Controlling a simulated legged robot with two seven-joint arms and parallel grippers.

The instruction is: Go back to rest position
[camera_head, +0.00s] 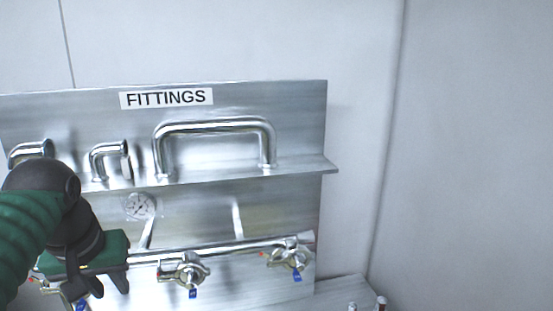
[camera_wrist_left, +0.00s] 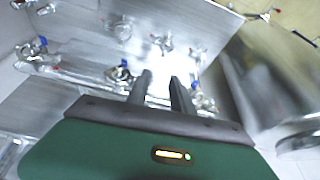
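My left gripper (camera_head: 108,283) shows at the lower left in the head view, in front of the left part of a metal pipe with valves. In the left wrist view its two dark fingers (camera_wrist_left: 160,88) stand apart with a gap between them and nothing held. Behind them a valve with a blue handle (camera_wrist_left: 121,71) and other shiny fittings show blurred. I cannot tell whether the fingers touch anything. My right gripper is in neither view.
A metal panel with a "FITTINGS" label (camera_head: 166,97) carries a shelf (camera_head: 310,168) with bent pipes (camera_head: 215,126). Below are a gauge (camera_head: 138,206) and valves (camera_head: 188,272) with blue handles (camera_head: 298,277). A plain wall (camera_head: 470,150) stands at the right.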

